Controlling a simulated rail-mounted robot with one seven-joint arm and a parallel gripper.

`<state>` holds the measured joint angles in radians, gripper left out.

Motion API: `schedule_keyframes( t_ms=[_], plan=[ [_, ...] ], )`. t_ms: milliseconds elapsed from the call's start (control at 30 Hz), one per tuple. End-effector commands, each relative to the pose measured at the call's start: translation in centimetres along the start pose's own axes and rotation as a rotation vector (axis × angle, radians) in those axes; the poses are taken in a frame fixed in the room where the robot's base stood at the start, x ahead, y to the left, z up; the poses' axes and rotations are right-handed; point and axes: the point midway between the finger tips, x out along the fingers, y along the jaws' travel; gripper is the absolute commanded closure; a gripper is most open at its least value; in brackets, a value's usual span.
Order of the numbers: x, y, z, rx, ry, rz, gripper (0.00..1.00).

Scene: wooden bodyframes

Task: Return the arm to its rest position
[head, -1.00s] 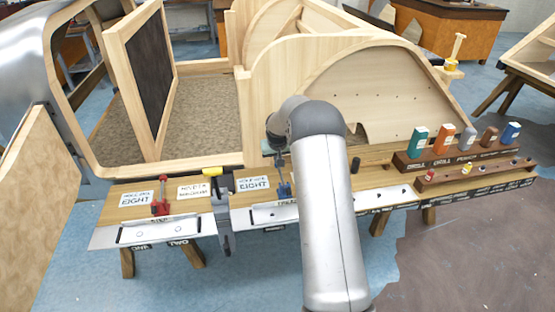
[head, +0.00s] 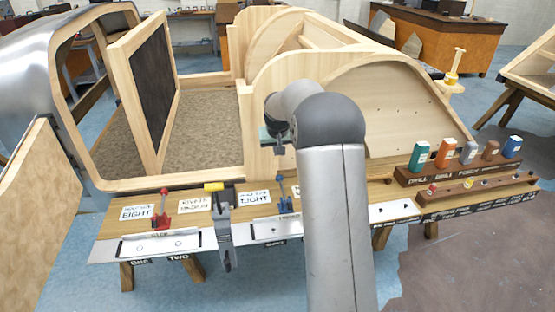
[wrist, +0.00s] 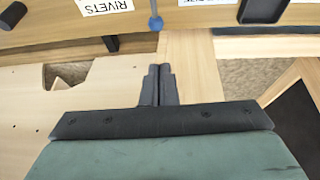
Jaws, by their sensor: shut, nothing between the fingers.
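My arm rises from the bottom of the head view and bends at a grey joint in front of the wooden body frame (head: 262,85). My gripper (head: 279,148) shows small beyond the joint, above the far edge of the workbench and partly hidden by my arm. In the wrist view my gripper (wrist: 157,75) has its two dark fingers side by side, shut and empty. The fingertips are apart from the blue toggle clamp (head: 282,190), whose ball-ended lever (wrist: 155,23) shows near the top of the wrist view.
The workbench (head: 110,247) carries a red toggle clamp (head: 163,210), a grey clamp with a yellow top (head: 222,225) and paper labels. At right, a wooden rack (head: 410,181) holds several coloured boxes. A framed dark panel (head: 152,85) stands at left.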

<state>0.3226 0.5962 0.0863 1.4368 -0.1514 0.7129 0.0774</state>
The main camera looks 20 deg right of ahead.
Motion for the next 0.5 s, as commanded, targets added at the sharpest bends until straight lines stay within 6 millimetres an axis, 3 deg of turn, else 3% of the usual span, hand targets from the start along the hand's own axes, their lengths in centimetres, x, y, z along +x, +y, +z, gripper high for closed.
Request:
schedule_keyframes(
  t_ms=[300, 367, 467, 500],
  plan=[
    [-1.6, -0.6, 0.5, -0.008, -0.006, -0.003, 1.00],
    [-3.0, -1.5, 1.7, -0.022, -0.019, -0.009, 1.00],
    [-6.5, -3.8, 5.6, -0.061, -0.059, -0.022, 1.00],
    [-8.1, -4.7, 7.8, -0.079, -0.081, -0.029, 1.00]
  ],
)
